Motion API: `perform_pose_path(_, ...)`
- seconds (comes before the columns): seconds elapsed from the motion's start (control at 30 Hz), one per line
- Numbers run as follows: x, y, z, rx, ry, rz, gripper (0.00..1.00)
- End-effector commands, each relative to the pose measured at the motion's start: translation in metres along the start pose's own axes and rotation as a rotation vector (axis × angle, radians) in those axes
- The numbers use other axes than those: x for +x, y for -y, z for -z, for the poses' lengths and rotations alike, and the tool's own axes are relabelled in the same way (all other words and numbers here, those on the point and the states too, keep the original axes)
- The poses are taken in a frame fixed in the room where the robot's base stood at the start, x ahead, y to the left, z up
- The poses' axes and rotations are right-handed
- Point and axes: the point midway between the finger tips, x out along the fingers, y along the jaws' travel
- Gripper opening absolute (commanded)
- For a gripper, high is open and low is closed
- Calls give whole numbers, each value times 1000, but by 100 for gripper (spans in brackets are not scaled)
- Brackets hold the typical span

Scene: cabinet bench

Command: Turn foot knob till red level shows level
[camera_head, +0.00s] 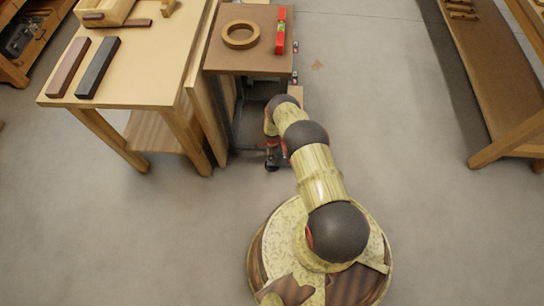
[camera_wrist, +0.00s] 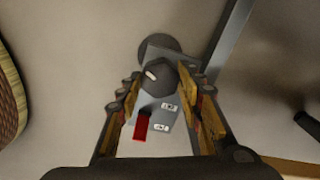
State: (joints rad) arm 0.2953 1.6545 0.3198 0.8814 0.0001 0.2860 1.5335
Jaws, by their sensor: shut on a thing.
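The red level (camera_head: 281,30) lies along the right edge of the brown cabinet top (camera_head: 222,60); its bubble is too small to read. The foot knob (camera_wrist: 158,76) shows in the wrist view as a dark, many-sided knob with a pale mark, near a round dark foot pad (camera_wrist: 160,44). My gripper (camera_wrist: 161,88) is shut on the knob, with one wood-coloured finger on each side. In the head view my gripper (camera_head: 272,157) is low beside the cabinet's base, partly hidden by my arm.
A wooden ring (camera_head: 240,43) lies on the cabinet top. A pale workbench (camera_head: 150,62) with two dark bars stands close on the left. Another bench (camera_head: 497,75) stands far right. A grey plate (camera_wrist: 160,116) with a red block (camera_wrist: 140,128) lies by the knob. Floor on the right is clear.

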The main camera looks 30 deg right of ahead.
Motion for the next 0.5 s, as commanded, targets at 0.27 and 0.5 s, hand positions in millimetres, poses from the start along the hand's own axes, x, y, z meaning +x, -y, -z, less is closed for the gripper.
perform_pose_path(0.27,0,0,0,44,0,0,11)
perform_pose_path(0.5,0,0,0,46,0,0,11)
